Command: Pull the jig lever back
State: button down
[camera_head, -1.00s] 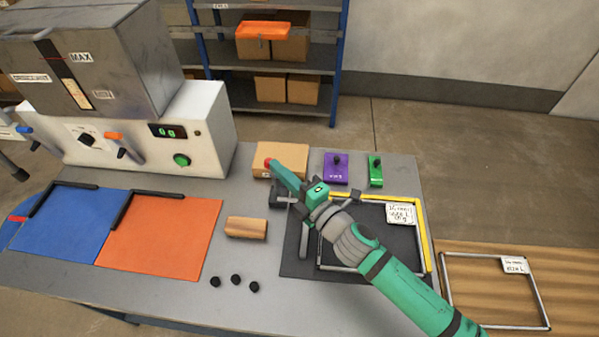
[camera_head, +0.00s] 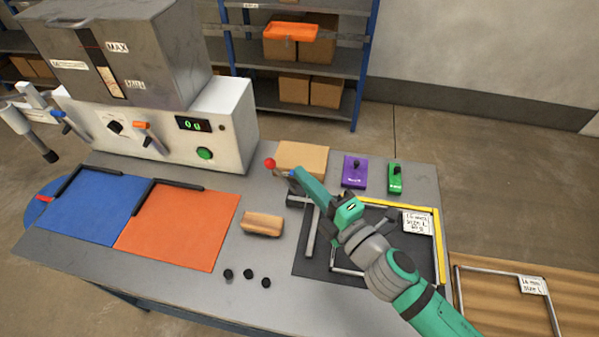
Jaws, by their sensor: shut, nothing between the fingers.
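The jig lever (camera_head: 270,163) has a red ball knob and a short stem. It stands at the far left corner of the dark jig plate (camera_head: 308,268), beside a small cardboard box. My gripper (camera_head: 297,172) reaches over the jig from the lower right. Its green fingers are shut and empty. The fingertips are close to the right of the knob and partly cover the lever's stem. I cannot tell whether they touch it. My gripper and arm hide part of the jig's clamp.
The cardboard box (camera_head: 303,159), a purple device (camera_head: 353,175) and a green device (camera_head: 394,180) stand behind the jig. A wooden block (camera_head: 262,224) and several black knobs lie left of it. The white machine (camera_head: 225,135) is at the back left. The orange mat (camera_head: 178,228) is flat.

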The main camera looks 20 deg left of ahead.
jog(key=s+d+r, duration=0.2)
jog(key=d, duration=0.1)
jog(key=shift+s+r, duration=0.2)
jog(key=shift+w+a, duration=0.1)
jog(key=shift+w, duration=0.05)
dwell(0.3)
jog(key=shift+s, duration=0.2)
